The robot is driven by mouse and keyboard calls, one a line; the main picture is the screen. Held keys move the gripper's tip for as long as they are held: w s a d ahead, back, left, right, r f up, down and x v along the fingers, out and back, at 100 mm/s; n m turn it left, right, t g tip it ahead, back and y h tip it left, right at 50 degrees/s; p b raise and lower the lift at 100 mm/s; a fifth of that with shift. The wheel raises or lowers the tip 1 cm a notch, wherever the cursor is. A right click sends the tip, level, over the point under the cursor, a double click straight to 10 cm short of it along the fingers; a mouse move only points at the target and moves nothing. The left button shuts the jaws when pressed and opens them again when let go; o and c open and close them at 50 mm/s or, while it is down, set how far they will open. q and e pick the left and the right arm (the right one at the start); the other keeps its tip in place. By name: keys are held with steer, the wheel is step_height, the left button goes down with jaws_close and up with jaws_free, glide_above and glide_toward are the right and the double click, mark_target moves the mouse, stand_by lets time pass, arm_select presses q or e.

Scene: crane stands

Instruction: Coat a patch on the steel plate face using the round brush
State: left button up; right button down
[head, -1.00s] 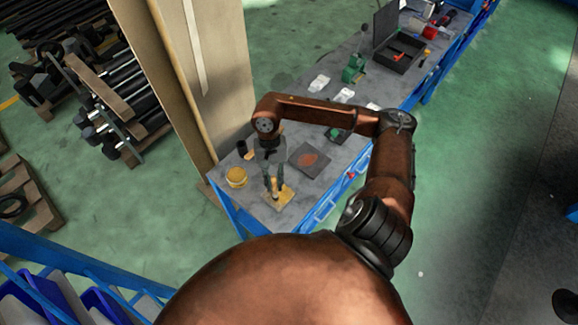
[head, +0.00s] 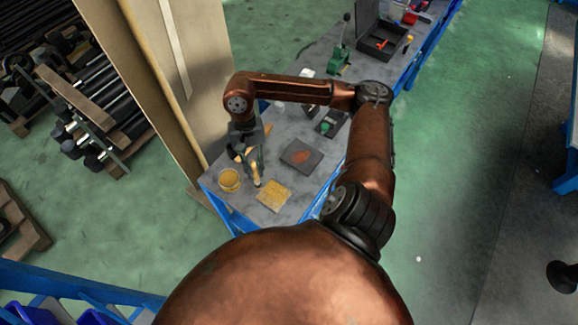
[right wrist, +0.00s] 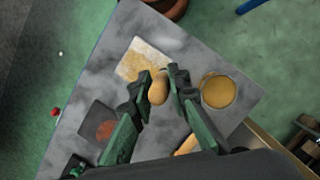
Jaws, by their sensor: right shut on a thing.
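The right gripper (head: 252,158) is shut on the round brush (head: 256,177), which has a pale wooden body. In the right wrist view the brush (right wrist: 158,90) sits between the two fingertips. The brush is above the table between a yellow tin (head: 229,180) and a tan square pad (head: 273,195); its bristle end cannot be made out. The dark steel plate (head: 290,151) lies flat behind the pad to the right. A reddish-brown patch (head: 302,157) marks its face. The left gripper is not in view.
The grey table (head: 290,125) has blue edges. A wooden post (head: 165,90) stands close at its left side. A green tool (head: 340,60) and an open black case (head: 383,38) stand farther back. An orange-tan stick (right wrist: 187,145) shows in the wrist view.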

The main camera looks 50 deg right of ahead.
mark_target(252, 161)
steer(key=shift+v, duration=0.85)
steer(key=shift+a+r+p, duration=0.1)
steer(key=shift+r+p, duration=0.35)
steer(key=shift+r, duration=0.7)
